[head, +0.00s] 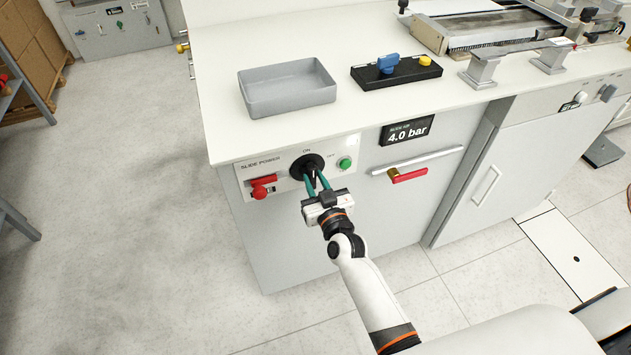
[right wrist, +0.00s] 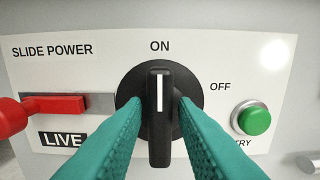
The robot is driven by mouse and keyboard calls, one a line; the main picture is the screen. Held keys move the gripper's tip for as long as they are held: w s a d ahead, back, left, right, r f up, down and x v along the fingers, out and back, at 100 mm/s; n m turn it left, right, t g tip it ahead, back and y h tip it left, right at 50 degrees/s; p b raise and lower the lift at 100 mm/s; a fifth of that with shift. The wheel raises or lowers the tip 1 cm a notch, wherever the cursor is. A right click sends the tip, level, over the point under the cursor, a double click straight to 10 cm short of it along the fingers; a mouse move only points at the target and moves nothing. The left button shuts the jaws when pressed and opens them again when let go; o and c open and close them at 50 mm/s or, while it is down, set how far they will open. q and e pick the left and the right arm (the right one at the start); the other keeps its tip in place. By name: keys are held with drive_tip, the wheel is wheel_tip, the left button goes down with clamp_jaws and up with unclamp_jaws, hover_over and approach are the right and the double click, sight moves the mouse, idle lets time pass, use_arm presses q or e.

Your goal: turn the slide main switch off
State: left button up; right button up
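The slide main switch (head: 307,163) is a black round rotary knob on the white SLIDE POWER panel on the cabinet front. In the right wrist view its raised handle (right wrist: 160,120) stands upright, with its white line pointing up at ON; OFF is printed to the upper right. My right gripper (head: 313,178) is at the knob. In the right wrist view its teal fingers (right wrist: 162,108) stand either side of the handle, with a narrow gap showing on each side. The right gripper is open. My left gripper is out of view.
Left of the knob is a red handle (head: 262,187) with a LIVE label below it. Right is a green button (head: 345,164). A 4.0 bar display (head: 407,131) and a red-handled lever (head: 408,175) sit further right. A grey tray (head: 288,108) stands on the bench above.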

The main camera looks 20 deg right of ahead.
clamp_jaws()
drive_tip(key=shift+m, duration=0.3)
drive_tip(key=m, duration=0.3)
drive_tip(key=shift+d+p, duration=0.15)
drive_tip(key=shift+p, duration=0.2)
drive_tip(key=m, duration=0.4)
drive_tip(key=shift+d+f, duration=0.1)
drive_tip(key=shift+f, duration=0.05)
drive_tip(key=m, duration=0.5)
drive_tip(key=shift+d+f+m+b, duration=0.15)
drive_tip(key=shift+m+b, duration=0.15)
drive_tip(key=m+b, duration=0.1)
drive_tip(key=m, duration=0.3)
drive_tip(key=shift+f+m, duration=0.15)
drive_tip(key=shift+m, duration=0.15)
